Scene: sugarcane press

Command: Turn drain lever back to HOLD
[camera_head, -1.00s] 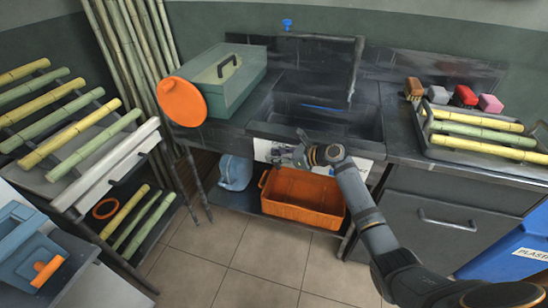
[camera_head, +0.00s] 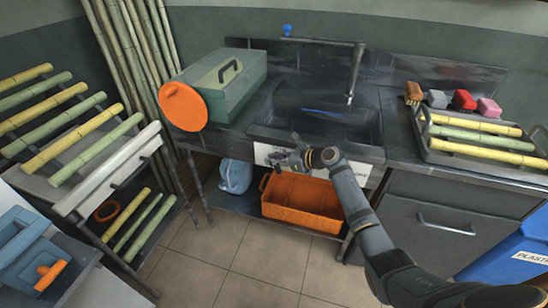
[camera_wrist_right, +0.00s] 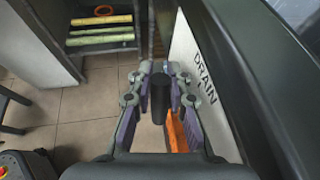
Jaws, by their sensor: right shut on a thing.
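The drain lever shows in the right wrist view as a dark round handle (camera_wrist_right: 160,97), between the two finger pads of my right gripper (camera_wrist_right: 160,78). The gripper is shut on it. Beside it is a white panel (camera_wrist_right: 199,72) lettered DRAIN, on the sink front. In the head view my right gripper (camera_head: 288,159) is at this white panel (camera_head: 265,151), below the sink (camera_head: 318,128). The gripper and forearm hide much of the lever and panel there, and I cannot read the lever's setting. My left gripper is not in view.
An orange crate (camera_head: 300,202) stands on the shelf below the gripper, with a blue jug (camera_head: 235,176) to its left. A green box (camera_head: 228,86) sits left of the sink. A tray of cane pieces (camera_head: 440,155) lies on the right counter.

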